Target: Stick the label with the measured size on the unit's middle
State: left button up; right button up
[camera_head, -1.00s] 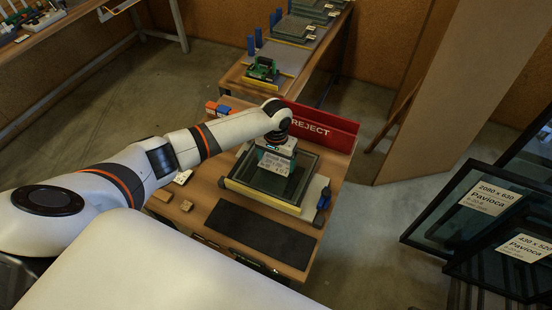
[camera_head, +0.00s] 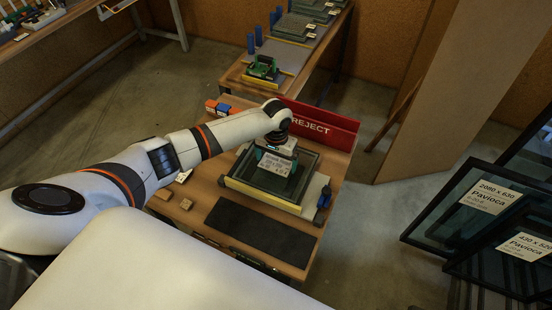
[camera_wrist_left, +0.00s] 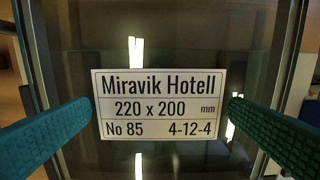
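The unit (camera_head: 268,183), a dark-edged glass pane, lies flat in a yellow-edged frame on the wooden table. The white label (camera_head: 277,165) reads "Miravik Hotell, 220 x 200 mm, No 85, 4-12-4". In the left wrist view the label (camera_wrist_left: 160,104) lies flat over the glass, facing the camera. My left gripper (camera_head: 275,161) is over the unit. Its green ribbed fingers stand wide apart, one on each side of the label, with narrow gaps showing in the wrist view (camera_wrist_left: 160,108). My right gripper is not in view.
A red REJECT bin (camera_head: 318,127) stands behind the unit. A dark mat (camera_head: 262,228) lies in front, with small wooden blocks (camera_head: 160,194) at left. A blue tool (camera_head: 324,197) is at right. Framed panes (camera_head: 488,205) lean at far right.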

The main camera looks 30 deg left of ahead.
pick_arm(q)
notch_tip(320, 180, up, 12)
jog(key=b, duration=0.1)
dwell(0.4)
